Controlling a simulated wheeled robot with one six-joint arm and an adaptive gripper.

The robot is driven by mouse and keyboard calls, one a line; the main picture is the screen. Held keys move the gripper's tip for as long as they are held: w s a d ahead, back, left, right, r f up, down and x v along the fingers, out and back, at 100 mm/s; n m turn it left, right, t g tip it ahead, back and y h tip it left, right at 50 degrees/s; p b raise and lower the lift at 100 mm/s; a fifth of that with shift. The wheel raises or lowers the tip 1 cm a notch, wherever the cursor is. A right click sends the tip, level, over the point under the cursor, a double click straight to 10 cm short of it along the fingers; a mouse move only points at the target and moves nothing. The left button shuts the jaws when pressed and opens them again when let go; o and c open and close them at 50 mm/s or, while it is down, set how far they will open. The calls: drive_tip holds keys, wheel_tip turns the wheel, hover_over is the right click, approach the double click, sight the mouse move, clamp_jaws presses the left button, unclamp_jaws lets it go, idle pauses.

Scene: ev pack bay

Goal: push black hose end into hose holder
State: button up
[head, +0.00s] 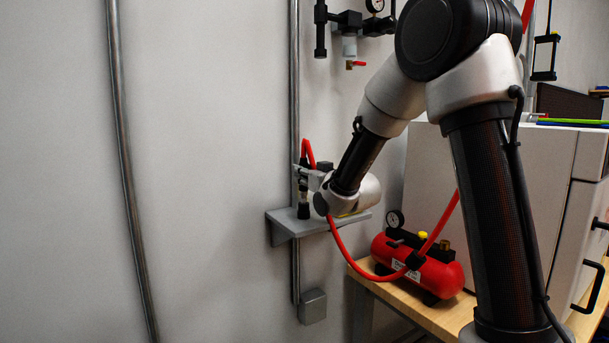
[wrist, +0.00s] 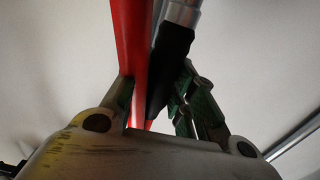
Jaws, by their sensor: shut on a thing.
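The black hose end (wrist: 171,68) is between my gripper's green-padded fingers (wrist: 157,92) in the wrist view, with a silver metal part beyond it. A red hose (wrist: 130,55) passes beside it. In the head view, my gripper (head: 313,178) is shut at the wall post, just above a grey shelf bracket (head: 345,225), which looks like the hose holder. A short dark upright piece (head: 304,210) stands at the shelf's top, directly below the gripper. Whether the hose end is seated there is hidden by the gripper and too small to tell.
The red hose (head: 345,259) loops down to a red compressor (head: 430,268) on a wooden bench (head: 440,317). A grey pipe (head: 123,150) runs down the wall at left. A regulator with a gauge (head: 350,20) hangs above. A white cabinet (head: 545,165) stands at right.

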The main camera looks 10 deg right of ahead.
drive_tip(key=shift+r, duration=0.1)
drive_tip(key=o, duration=1.1)
drive_tip(key=o, duration=0.5)
drive_tip(key=shift+s, duration=0.1)
drive_tip(key=v, duration=1)
drive_tip(key=shift+s+d, duration=0.15)
drive_tip(key=shift+s, duration=0.25)
drive_tip(key=c, duration=0.6)
